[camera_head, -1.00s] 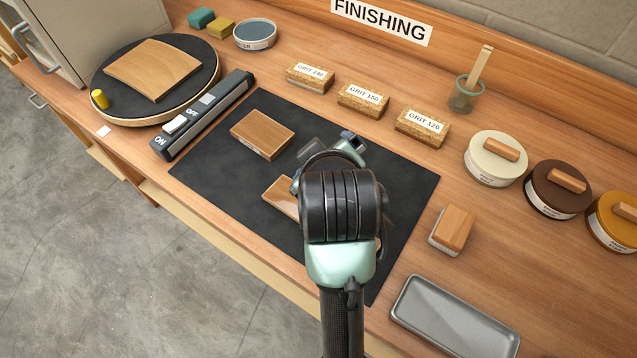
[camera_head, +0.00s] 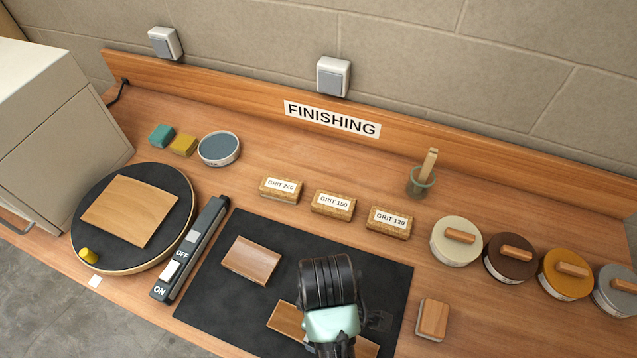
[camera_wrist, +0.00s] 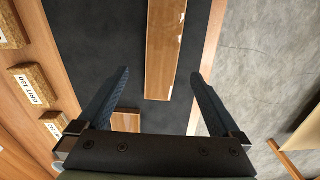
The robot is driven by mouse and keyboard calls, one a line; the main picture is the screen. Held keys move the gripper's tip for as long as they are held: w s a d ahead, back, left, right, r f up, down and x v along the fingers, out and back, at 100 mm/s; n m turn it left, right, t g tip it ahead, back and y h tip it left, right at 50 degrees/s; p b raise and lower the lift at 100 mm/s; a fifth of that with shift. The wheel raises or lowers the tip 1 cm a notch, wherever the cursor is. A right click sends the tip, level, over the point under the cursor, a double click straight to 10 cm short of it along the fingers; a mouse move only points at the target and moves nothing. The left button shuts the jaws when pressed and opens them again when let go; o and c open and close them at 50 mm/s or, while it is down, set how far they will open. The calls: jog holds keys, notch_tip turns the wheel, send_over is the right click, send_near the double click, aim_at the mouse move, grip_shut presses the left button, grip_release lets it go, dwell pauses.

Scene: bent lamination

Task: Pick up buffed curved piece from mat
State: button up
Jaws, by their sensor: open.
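Two brown wooden pieces lie on the black mat (camera_head: 210,285). One is a short, glossy piece with slightly curved edges (camera_head: 252,260) at the mat's left. The other is a long, narrow, shiny strip (camera_head: 287,318), partly hidden under my arm in the head view. I cannot tell for sure which is the buffed curved piece. In the wrist view the long strip (camera_wrist: 164,45) runs ahead, between the lines of my fingers. My gripper (camera_wrist: 160,74) is open and empty, apart from the strip. In the head view my wrist hides most of the gripper.
A turntable (camera_head: 180,240) with a curved wooden panel (camera_head: 130,210) and a switch bar (camera_head: 190,250) stand left. Grit blocks (camera_head: 333,204) line the mat's back. Lidded tins (camera_head: 456,241) and a wooden block (camera_head: 433,320) stand right. The mat's front edge borders open floor.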

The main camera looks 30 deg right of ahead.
notch_tip(320, 180, down, 5)
jog(key=shift+r, duration=0.2)
jog(key=shift+s+a+f+p, duration=0.1)
jog(key=shift+f+p, duration=0.4)
jog(key=shift+f, duration=0.8)
jog(key=shift+s+a+f+p, duration=0.1)
jog(key=shift+f+p, duration=0.35)
jog(key=shift+f, duration=0.85)
jog(key=c, duration=1.3)
